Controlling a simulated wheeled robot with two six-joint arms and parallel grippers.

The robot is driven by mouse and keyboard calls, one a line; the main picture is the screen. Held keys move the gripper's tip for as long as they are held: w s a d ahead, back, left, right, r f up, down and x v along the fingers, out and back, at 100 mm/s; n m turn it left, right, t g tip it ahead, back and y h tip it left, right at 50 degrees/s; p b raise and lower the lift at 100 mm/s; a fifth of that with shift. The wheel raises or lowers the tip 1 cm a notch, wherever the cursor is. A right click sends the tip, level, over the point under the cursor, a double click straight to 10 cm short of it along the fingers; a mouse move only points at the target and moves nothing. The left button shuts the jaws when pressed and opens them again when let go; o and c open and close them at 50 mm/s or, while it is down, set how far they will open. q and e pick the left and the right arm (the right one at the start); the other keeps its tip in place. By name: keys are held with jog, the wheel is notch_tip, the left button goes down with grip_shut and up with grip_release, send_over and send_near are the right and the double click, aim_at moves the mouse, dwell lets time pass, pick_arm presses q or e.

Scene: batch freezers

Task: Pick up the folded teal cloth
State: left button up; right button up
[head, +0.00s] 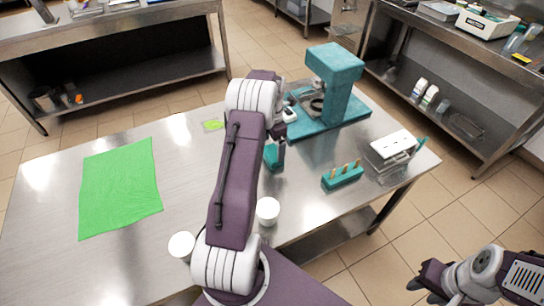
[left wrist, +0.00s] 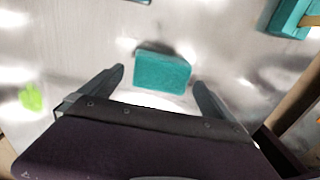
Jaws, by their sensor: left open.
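The folded teal cloth (left wrist: 163,71) is a small, thick rectangular block on the steel table, just beyond and between my left fingertips in the left wrist view. In the head view the cloth (head: 270,157) shows only partly beside my left gripper (head: 279,152), which points down and hides some of it. My left gripper (left wrist: 160,80) is open, with one finger on each side and nothing held; whether the fingers have reached the cloth's height is unclear. My right gripper (head: 422,282) is at the lower right, off the table, with its jaw opening unclear.
A teal machine (head: 337,80) stands behind on the table (head: 50,215). A teal block with wooden pegs (head: 342,178) and a white device (head: 393,146) are to the right. Two white cups (head: 268,211) (head: 182,246) stand near the front. A green sheet (head: 120,187) lies flat at left.

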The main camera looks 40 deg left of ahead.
aim_at(272, 152)
pick_arm(q)
jog(key=f, duration=0.4)
jog(key=shift+s+f, duration=0.2)
jog(key=shift+f, duration=0.1)
jog(key=c, duration=1.1)
jog(key=r, duration=0.4)
jog(key=shift+s+a+r, duration=0.15)
jog(key=shift+a+r, duration=0.15)
jog(key=shift+r, duration=0.05)
jog(key=s+a+r, duration=0.2)
jog(key=a, duration=0.1)
jog(key=s+a+r, duration=0.2)
jog(key=a, duration=0.1)
jog(key=s+a+r, duration=0.2)
jog(key=a, duration=0.1)
jog(key=shift+s+r, duration=0.2)
jog(key=shift+s, duration=0.15)
jog(key=shift+d, duration=0.1)
